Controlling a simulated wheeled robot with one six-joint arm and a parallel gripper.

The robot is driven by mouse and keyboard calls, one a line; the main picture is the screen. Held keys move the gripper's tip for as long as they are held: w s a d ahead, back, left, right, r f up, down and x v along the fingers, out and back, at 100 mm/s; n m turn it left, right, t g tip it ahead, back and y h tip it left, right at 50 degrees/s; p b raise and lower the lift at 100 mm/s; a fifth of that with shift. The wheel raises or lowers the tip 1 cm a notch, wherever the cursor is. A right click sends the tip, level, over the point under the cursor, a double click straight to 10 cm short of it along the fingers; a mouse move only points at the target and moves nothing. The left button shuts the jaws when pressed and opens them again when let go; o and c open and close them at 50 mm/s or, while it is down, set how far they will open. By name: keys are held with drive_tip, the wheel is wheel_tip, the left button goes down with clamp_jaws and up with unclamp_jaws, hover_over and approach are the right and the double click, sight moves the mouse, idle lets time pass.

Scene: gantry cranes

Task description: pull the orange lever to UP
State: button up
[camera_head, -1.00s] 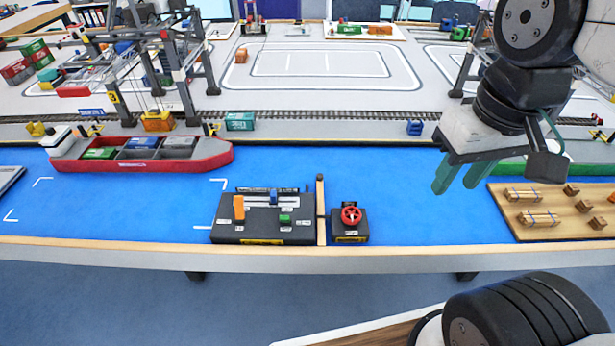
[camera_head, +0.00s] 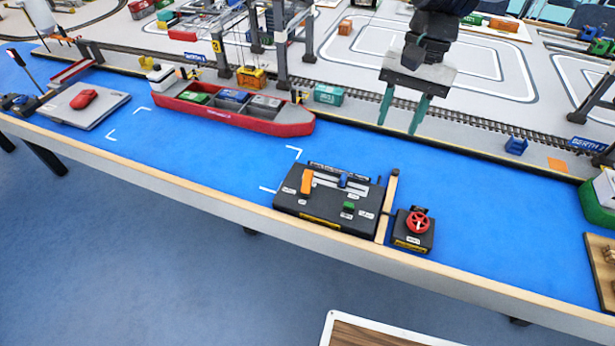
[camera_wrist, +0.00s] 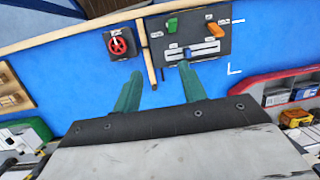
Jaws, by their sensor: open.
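The orange lever (camera_head: 307,182) stands at the left end of a dark control box (camera_head: 318,220) near the table's front edge. It also shows in the wrist view (camera_wrist: 216,32), at the right of the box. A green lever (camera_head: 349,207) and a blue slider (camera_head: 343,180) are on the same box. The box's labels are too small to read. My gripper (camera_head: 402,110) is open and empty, its two green fingers apart. It hangs above and behind the box, to the right of the orange lever, touching nothing. In the wrist view the fingers (camera_wrist: 162,78) point toward the box.
A small box with a red wheel (camera_head: 418,223) stands right of the control box, past a wooden bar (camera_head: 387,205). A red ship (camera_head: 235,112) with containers lies behind to the left. Gantry crane legs (camera_head: 281,50) stand beyond it.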

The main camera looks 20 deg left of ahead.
drive_tip(key=g, duration=0.2)
hover_over(308, 171)
drive_tip(key=w+d, duration=0.1)
drive_tip(key=w, duration=0.1)
wheel_tip(308, 171, down, 12)
drive_tip(key=shift+h, duration=0.3)
drive_tip(key=x, duration=0.8)
drive_tip(key=shift+w+a+f, duration=0.15)
drive_tip(key=shift+w+a, duration=0.15)
drive_tip(key=shift+w, duration=0.05)
drive_tip(key=shift+s+f, duration=0.15)
drive_tip(key=shift+f, duration=0.3)
drive_tip(key=shift+c, duration=0.3)
clamp_jaws()
